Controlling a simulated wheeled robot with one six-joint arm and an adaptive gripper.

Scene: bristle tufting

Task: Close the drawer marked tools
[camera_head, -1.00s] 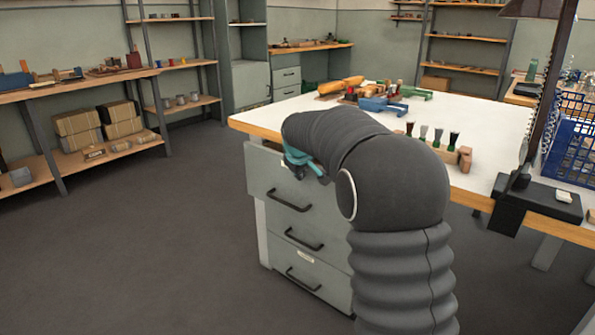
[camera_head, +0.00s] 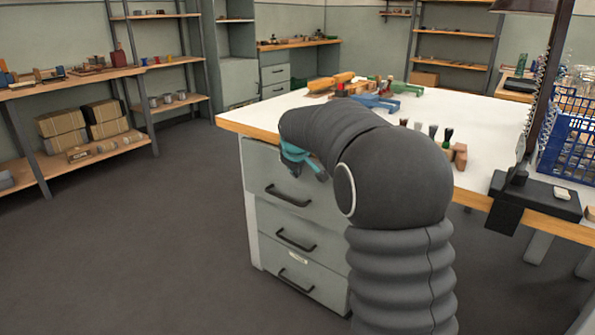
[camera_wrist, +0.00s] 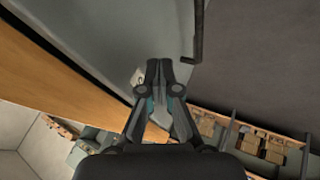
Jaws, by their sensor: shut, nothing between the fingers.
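A grey drawer unit (camera_head: 252,225) stands under the workbench, with three drawer fronts and dark bar handles. The top drawer (camera_head: 258,165) appears to stand out slightly from the fronts below. Its front and a dark handle also show in the wrist view (camera_wrist: 125,30). A small pale label (camera_wrist: 137,76) sits on it, too blurred to read; my arm hides that spot in the head view. My gripper (camera_wrist: 160,64) is shut and empty, its tips at or very near this front beside the label; contact is unclear. Its teal part (camera_head: 300,158) shows in the head view.
The white benchtop (camera_head: 300,110) has a wooden edge above the drawers. Tools, a small block with brushes and a blue crate (camera_head: 570,150) are on it. The middle drawer (camera_head: 300,225) and bottom drawer (camera_head: 315,280) look shut. Open floor (camera_head: 150,240) lies left.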

